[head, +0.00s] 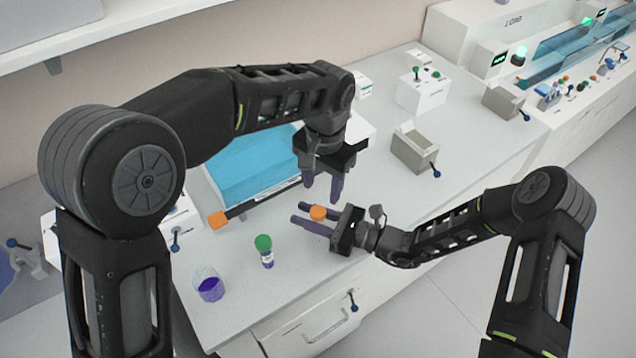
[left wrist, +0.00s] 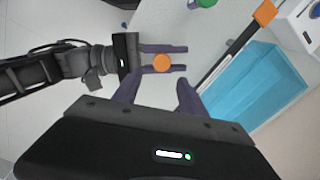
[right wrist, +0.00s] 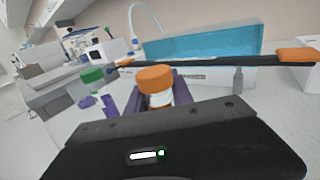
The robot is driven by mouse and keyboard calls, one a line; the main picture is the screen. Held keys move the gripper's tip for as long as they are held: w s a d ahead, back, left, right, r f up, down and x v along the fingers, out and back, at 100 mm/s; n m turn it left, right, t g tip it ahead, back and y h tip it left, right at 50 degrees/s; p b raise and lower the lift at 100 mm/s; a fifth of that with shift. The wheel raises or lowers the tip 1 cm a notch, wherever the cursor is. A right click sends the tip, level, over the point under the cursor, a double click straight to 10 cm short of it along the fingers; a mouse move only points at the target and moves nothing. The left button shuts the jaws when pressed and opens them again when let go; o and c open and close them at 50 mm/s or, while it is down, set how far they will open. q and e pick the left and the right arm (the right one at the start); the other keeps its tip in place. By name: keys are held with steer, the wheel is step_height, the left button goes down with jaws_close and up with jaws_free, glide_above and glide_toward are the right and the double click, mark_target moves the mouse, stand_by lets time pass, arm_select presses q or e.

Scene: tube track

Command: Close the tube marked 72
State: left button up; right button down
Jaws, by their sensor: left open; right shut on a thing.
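My right gripper (head: 297,213) is shut on an orange-capped tube, whose orange cap (head: 318,213) sits between its purple fingers. In the right wrist view the tube's pale body (right wrist: 158,98) shows under the cap, held roughly upright; I cannot read a number on it. My left gripper (head: 322,192) is open and empty, pointing down just above and behind the cap. In the left wrist view the cap (left wrist: 162,62) lies beyond the open fingers. A second tube with a green cap (head: 263,242) stands on the table; its mark is not legible.
A cup of purple liquid (head: 209,289) stands near the table's front left. A blue-topped box (head: 250,165) and a dark bar with an orange end (head: 218,220) lie behind the grippers. The table (head: 300,285) is clear in front.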

mark_target(318, 211)
arm_select(q)
steer(key=shift+w+a+r+n, duration=0.1)
steer(key=shift+a+n, duration=0.1)
steer(key=shift+n, duration=0.4)
steer(key=shift+a+r+n, duration=0.1)
steer(key=shift+a+n, duration=0.1)
steer(key=shift+n, duration=0.4)
steer(key=n, duration=0.2)
steer(key=shift+n, duration=0.3)
steer(key=shift+f, duration=0.15)
steer(key=shift+f, duration=3.95)
steer(key=shift+c, duration=0.3)
jaws_close()
steer(key=shift+o, duration=1.1)
jaws_free()
